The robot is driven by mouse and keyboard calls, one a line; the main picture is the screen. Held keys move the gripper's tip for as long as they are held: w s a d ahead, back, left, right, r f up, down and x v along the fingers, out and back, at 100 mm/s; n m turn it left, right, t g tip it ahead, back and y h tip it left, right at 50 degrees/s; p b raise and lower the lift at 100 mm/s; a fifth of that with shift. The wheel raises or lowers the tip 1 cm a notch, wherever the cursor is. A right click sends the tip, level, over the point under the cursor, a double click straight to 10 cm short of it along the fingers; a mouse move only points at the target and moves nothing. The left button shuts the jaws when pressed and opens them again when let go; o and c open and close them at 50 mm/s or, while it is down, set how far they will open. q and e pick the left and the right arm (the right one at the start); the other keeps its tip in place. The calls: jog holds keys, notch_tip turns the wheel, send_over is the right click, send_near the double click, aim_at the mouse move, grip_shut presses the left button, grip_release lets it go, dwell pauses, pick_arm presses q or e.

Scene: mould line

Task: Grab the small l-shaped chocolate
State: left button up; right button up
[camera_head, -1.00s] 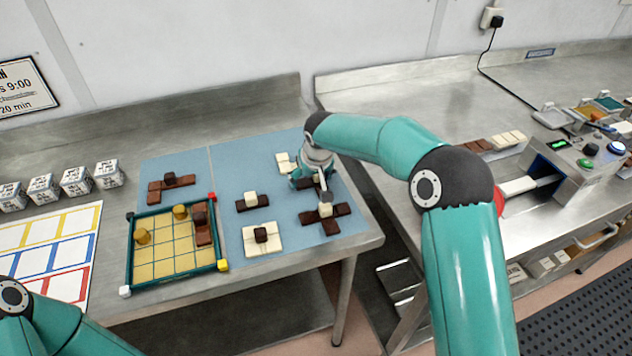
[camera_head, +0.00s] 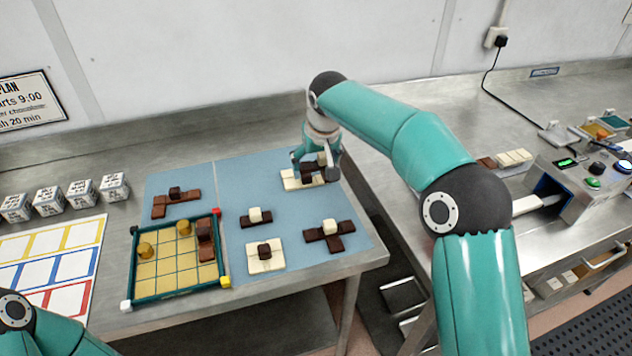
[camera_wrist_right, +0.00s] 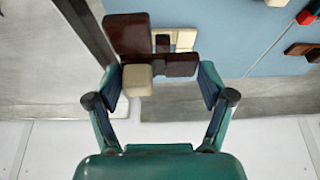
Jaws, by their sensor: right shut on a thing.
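My right gripper (camera_head: 319,170) is shut on a dark brown L-shaped chocolate (camera_wrist_right: 128,38) with a cream knob. It holds the piece near the right back of the blue mat; in the right wrist view the piece sits between the two fingers (camera_wrist_right: 158,80). In the head view the fingers partly cover the dark piece (camera_head: 310,169). My left gripper is out of view; only part of that arm shows at the lower left.
The blue mat (camera_head: 225,175) also bears a dark piece with a cream knob (camera_head: 342,228), a small dark bar (camera_head: 265,221), a cream square (camera_head: 257,264) and a brown piece (camera_head: 192,196). A green-framed grid tray (camera_head: 180,295) stands at left. The table's right edge is close.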

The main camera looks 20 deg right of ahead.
notch_tip(320, 180, up, 9)
jog(key=p, duration=0.2)
notch_tip(320, 180, up, 7)
jog(key=p, duration=0.8)
send_over(316, 166)
jog(key=shift+w, duration=0.1)
